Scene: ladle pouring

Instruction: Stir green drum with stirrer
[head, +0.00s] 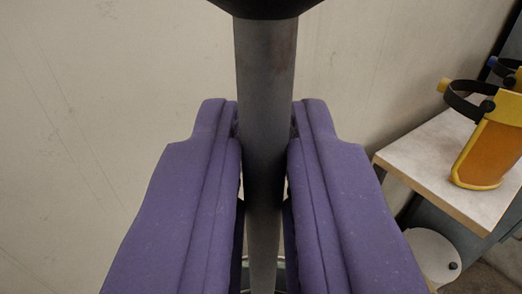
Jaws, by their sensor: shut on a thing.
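My gripper (265,165) has two purple fingers in the lower middle of the head view. It is shut on a long grey metal shaft, which I take to be the stirrer (265,85). The shaft stands close to upright between the fingers. A black part (265,6) sits at the shaft's top, cut off by the picture edge. The shaft's lower end is hidden behind the fingers and below the picture. A small bit of a rim shows low between the fingers; I cannot tell whether it belongs to the green drum.
A round white lid-like disc (433,257) is below the table. A plain beige wall (100,100) fills the back. The upper left is clear.

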